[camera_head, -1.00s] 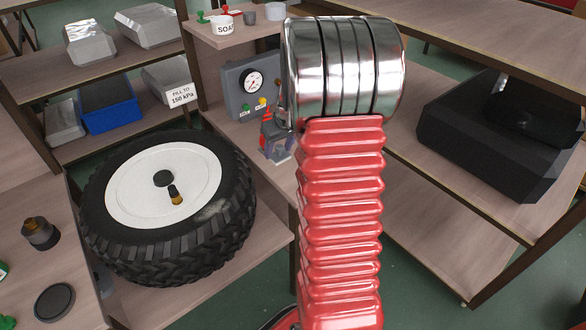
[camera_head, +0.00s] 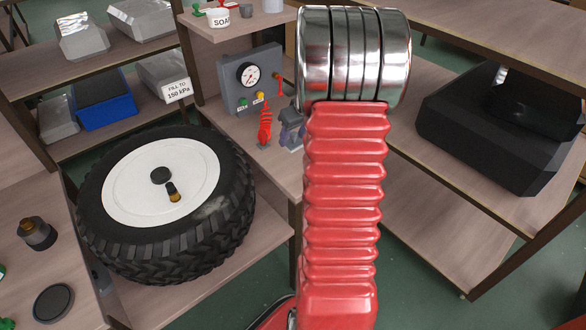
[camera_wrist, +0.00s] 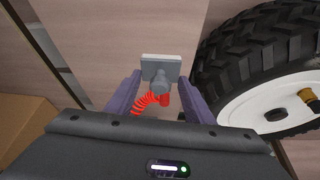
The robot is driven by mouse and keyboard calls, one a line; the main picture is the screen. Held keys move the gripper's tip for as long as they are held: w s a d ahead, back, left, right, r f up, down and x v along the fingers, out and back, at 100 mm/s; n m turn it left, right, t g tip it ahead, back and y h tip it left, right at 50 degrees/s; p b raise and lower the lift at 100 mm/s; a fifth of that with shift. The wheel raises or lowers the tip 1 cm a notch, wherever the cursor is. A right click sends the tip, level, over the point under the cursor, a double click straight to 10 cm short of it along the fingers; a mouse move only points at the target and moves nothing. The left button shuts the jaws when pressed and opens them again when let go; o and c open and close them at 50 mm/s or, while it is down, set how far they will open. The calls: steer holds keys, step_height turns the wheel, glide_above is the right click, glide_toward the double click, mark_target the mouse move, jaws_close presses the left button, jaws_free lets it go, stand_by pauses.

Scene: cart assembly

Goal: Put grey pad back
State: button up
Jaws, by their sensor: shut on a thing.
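The grey pad (camera_wrist: 160,58) shows in the wrist view as a small grey square plate with a rounded grey stem on it. It lies between the two purple fingertips of my gripper (camera_wrist: 163,80), which is shut on it. A red coiled hose (camera_wrist: 146,103) runs beside the stem, with a short red piece next to it. In the head view my gripper (camera_head: 292,128) is small, just right of the upright red coil (camera_head: 265,124), over the shelf in front of the gauge box. The pad cannot be made out clearly there.
The grey gauge box (camera_head: 248,80) stands on the shelf (camera_head: 285,172). A large black tyre with a white rim (camera_head: 165,195) is at the left. A soap cup (camera_head: 220,18) sits on the upper shelf. A black block (camera_head: 470,140) is on the right shelf.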

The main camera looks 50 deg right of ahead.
steer(key=shift+f, duration=3.15)
steer(key=shift+f, duration=1.85)
steer(key=shift+f, duration=0.1)
steer(key=o, duration=1)
steer(key=v, duration=1.2)
